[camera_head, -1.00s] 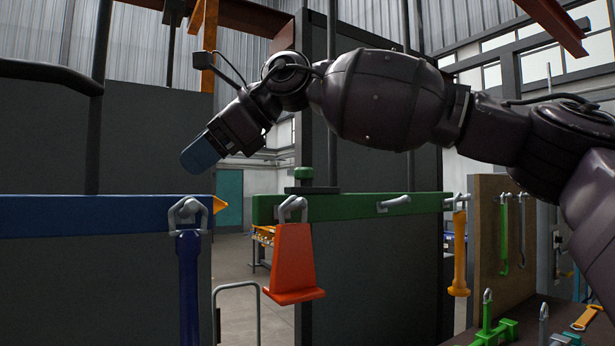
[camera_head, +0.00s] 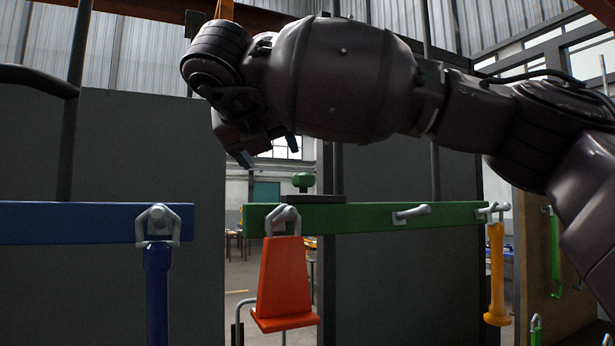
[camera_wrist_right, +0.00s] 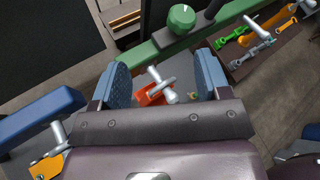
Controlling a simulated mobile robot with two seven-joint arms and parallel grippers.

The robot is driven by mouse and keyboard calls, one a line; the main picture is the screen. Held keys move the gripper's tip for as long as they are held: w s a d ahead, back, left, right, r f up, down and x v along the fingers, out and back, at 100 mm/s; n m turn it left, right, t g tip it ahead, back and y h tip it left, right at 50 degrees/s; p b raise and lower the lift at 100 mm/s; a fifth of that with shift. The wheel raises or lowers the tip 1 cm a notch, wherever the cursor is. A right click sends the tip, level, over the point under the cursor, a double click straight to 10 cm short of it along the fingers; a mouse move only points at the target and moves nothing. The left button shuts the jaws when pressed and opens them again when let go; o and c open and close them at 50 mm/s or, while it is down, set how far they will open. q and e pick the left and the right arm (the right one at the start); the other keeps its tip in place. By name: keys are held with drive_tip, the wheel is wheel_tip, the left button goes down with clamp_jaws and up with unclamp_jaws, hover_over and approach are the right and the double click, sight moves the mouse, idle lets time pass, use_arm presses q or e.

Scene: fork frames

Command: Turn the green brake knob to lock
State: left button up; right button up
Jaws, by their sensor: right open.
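The green brake knob (camera_head: 303,181) sits on a dark plate on top of the green beam (camera_head: 365,218) near its left end. In the right wrist view the round knob (camera_wrist_right: 182,18) shows a pale mark and lies beyond the fingertips. My right gripper (camera_head: 270,148) is above and left of the knob, apart from it, fingers pointing down. In the wrist view its blue finger pads (camera_wrist_right: 165,85) are wide apart with nothing held between them. My left gripper is not in view.
An orange tapered piece (camera_head: 284,280) hangs from the green beam's left end. The blue beam (camera_head: 70,222) with a blue handle (camera_head: 158,290) is at left. A yellow-orange handle (camera_head: 496,275) hangs at right. Dark panels stand behind the beams.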

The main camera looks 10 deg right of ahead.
sight(302, 174)
drive_tip(key=w+d+f+m, duration=0.1)
drive_tip(key=w+d+m, duration=0.1)
drive_tip(key=w+d+f+m+h+p, duration=0.1)
drive_tip(key=w+d, duration=0.1)
drive_tip(key=w, duration=0.1)
drive_tip(key=w+d+f+m, duration=0.1)
drive_tip(key=w+d+m, duration=0.1)
drive_tip(key=d, duration=0.1)
drive_tip(key=shift+w+f+m+p, duration=0.2)
drive_tip(key=shift+w+m+p, duration=0.1)
drive_tip(key=shift+p, duration=0.05)
idle(0.4)
